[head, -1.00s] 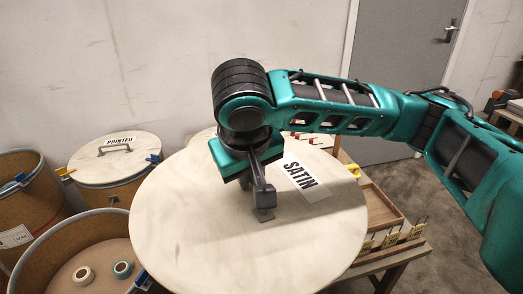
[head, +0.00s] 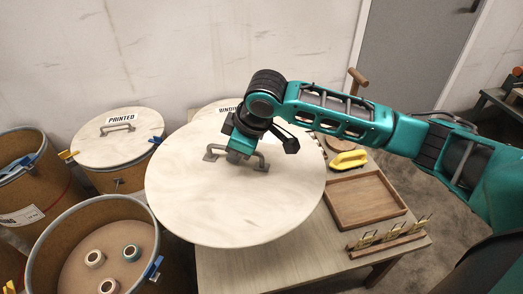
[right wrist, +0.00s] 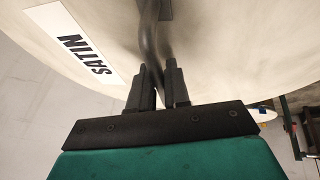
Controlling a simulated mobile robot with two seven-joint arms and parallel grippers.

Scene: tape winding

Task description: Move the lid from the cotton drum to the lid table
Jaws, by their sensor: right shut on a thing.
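My right gripper (head: 239,150) is shut on the handle (head: 258,163) of a large round pale lid (head: 220,205). In the right wrist view the fingers (right wrist: 162,85) close on the dark handle bar, and the lid (right wrist: 215,40) shows a SATIN label (right wrist: 75,45); I see no cotton label. The lid hangs over the left part of a wooden table (head: 250,268) and hides much of it. An open drum (head: 50,245) without a lid stands at the lower left, with three small rolls inside. My left gripper is not in view.
A drum with a PRINTED lid (head: 90,145) stands behind the open drum. Another labelled lid (head: 205,113) is partly hidden behind the held lid. On the table are a wooden tray (head: 340,222), a yellow tool (head: 348,160) and a row of brass holders (head: 390,238).

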